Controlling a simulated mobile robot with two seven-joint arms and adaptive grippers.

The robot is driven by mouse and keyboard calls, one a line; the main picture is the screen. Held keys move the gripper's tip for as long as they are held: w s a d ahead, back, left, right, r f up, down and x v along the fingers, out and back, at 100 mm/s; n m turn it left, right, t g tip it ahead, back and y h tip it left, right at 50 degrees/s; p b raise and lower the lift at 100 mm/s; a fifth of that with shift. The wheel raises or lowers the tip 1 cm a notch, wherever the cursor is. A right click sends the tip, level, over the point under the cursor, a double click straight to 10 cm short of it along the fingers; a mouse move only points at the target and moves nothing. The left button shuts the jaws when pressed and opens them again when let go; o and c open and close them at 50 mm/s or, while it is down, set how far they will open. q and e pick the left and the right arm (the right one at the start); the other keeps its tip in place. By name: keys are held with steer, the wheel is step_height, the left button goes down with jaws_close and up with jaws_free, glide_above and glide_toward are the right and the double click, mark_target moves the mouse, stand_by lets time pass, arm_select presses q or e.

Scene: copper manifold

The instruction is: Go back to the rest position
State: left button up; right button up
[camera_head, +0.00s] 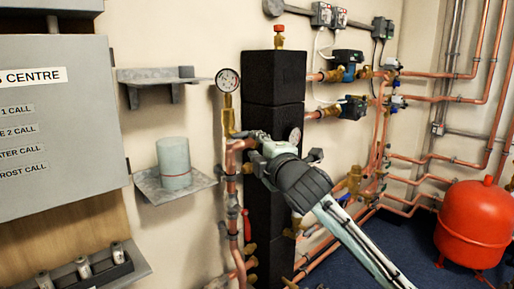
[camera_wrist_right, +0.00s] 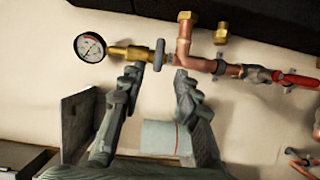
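My right gripper (camera_head: 252,150) is at the copper manifold pipe (camera_head: 232,165), just in front of the black insulated column (camera_head: 265,205). Its arm comes in from the lower right. In the right wrist view the gripper (camera_wrist_right: 158,78) has its two fingers spread apart with nothing held between them. A small grey valve handle (camera_wrist_right: 160,55) is just beyond the fingertips; I cannot tell if they touch it. The pressure gauge (camera_head: 228,81) stands upright on its brass fitting above the gripper. It also shows in the right wrist view (camera_wrist_right: 90,47). My left gripper is not in view.
A grey shelf (camera_head: 150,190) bears a pale cylinder (camera_head: 174,158); an upper shelf (camera_head: 155,75) looks empty. A grey control panel (camera_head: 60,170) is at the left. Copper pipes (camera_head: 440,98) and a red tank (camera_head: 476,225) are at the right.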

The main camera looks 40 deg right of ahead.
steer(key=shift+s, duration=0.25)
stand_by(0.3)
steer(key=s+f+m+g+y, duration=0.25)
steer(key=f+m+g, duration=0.45)
steer(key=f, duration=3.1)
steer(key=s+a+f+m+g+y, duration=0.1)
steer(key=s+a+f+g, duration=0.3)
steer(key=s+f, duration=0.9)
steer(key=s+a+f+m+g+y, duration=0.1)
steer(key=s+a+f+m+g, duration=0.2)
steer(key=s+a+f, duration=0.5)
steer(key=s+f, duration=0.6)
steer(key=f, duration=0.2)
steer(key=shift+a+f+m+g, duration=0.2)
steer(key=shift+f+m+g, duration=0.15)
steer(key=shift+m+g, duration=0.05)
